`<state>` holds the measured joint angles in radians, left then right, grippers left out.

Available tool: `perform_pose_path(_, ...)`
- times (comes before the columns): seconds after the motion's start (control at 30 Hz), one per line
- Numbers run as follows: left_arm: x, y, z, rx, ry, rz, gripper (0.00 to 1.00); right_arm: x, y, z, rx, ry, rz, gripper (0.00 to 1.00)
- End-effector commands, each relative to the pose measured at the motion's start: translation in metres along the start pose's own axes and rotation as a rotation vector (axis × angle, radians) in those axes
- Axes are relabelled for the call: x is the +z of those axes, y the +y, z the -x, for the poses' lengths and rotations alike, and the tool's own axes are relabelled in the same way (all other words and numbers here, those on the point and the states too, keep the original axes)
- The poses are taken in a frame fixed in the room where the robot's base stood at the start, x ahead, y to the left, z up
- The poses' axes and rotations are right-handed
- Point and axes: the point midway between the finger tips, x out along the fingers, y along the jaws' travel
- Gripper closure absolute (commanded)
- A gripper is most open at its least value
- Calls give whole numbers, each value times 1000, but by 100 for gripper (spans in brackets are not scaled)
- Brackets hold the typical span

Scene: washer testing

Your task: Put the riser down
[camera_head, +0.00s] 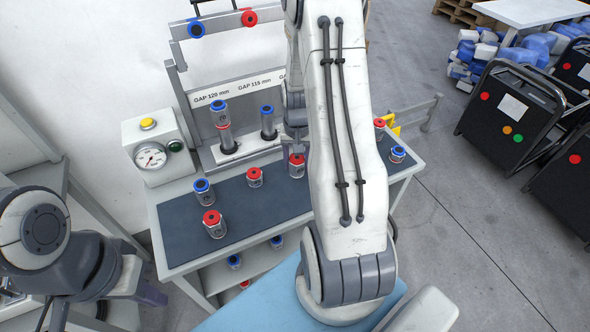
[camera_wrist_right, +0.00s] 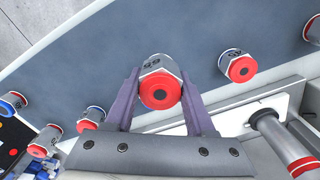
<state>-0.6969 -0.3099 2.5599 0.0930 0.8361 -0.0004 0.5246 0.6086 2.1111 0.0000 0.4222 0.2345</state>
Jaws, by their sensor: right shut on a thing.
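My right gripper (camera_wrist_right: 160,98) is shut on a riser (camera_wrist_right: 161,80), a short grey cylinder with a red ring and a number on its side. Its red end faces the wrist camera between the two purple fingers. In the head view the riser (camera_head: 297,168) is upright at the back of the dark mat (camera_head: 271,203), partly beside my arm. I cannot tell whether its base touches the mat. My left gripper (camera_head: 150,293) hangs at the lower left, away from the bench; its jaw opening is unclear.
Other risers stand on the mat: a red one (camera_head: 255,177), a blue one (camera_head: 203,190) and a front red one (camera_head: 214,223). The gap fixture (camera_head: 240,148) holds blue-topped risers behind. A gauge box (camera_head: 158,152) is at the left. Bare mat lies in front of the held riser.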

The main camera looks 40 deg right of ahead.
Motion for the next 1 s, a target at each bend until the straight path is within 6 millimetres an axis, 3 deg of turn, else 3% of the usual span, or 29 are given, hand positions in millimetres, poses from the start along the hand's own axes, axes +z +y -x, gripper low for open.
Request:
perform_pose_path(0.4, 0, 1, 9, 0, 0, 0, 100, 0, -6, -42, 0, -1, -1, 100)
perform_pose_path(0.8, 0, 0, 5, 0, 0, 0, 100, 0, -6, -48, 0, 1, 0, 100)
perform_pose_path(0.83, 0, 0, 6, 0, 0, 0, 100, 0, -6, -47, 0, 1, 0, 34)
perform_pose_path(0.9, 0, 0, 7, 0, 0, 0, 100, 0, -6, -46, 0, 1, 0, 15)
perform_pose_path(1.0, 0, 0, 7, 0, 0, 0, 100, 0, -6, -46, 0, 1, 0, 15)
